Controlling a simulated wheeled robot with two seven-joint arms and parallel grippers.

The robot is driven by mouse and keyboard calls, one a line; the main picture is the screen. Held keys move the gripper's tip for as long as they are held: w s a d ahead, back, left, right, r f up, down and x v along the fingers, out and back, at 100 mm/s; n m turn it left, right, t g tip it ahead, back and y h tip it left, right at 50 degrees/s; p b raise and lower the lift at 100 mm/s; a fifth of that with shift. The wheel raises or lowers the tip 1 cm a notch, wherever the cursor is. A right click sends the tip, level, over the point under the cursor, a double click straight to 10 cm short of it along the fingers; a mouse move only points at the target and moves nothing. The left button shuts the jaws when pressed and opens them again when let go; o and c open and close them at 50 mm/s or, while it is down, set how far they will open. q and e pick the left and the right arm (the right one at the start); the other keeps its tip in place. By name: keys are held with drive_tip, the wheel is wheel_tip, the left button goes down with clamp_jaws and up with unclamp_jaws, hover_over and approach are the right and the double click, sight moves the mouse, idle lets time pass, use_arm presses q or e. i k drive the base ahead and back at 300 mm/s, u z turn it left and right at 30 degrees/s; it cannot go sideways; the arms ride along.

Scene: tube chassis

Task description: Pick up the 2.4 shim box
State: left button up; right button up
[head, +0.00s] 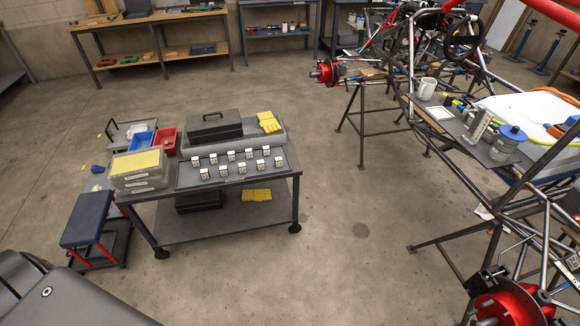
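Several small white boxes with dark markings stand in two rows on a grey tray (183,181) on top of a wheeled cart (165,222). They look like the shim boxes, with one at the left end of the front row (204,174) and one at the right end of the back row (266,150). Their labels are too small to read, so I cannot tell which is the 2.4 shim box. Neither of my grippers shows in the head view.
Grey cases with a yellow top (137,161) stand left of the tray. A black case (215,131) and yellow gloves (268,122) lie behind it. A blue stool (87,219) stands at the cart's left. A tube chassis (545,235) fills the right side. Floor between is clear.

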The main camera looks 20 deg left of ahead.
sight(242, 167)
drive_tip(key=z, duration=0.1)
drive_tip(key=i, duration=2.05)
drive_tip(key=u, duration=3.25)
drive_tip(key=k, duration=0.35)
drive_tip(key=z, duration=2)
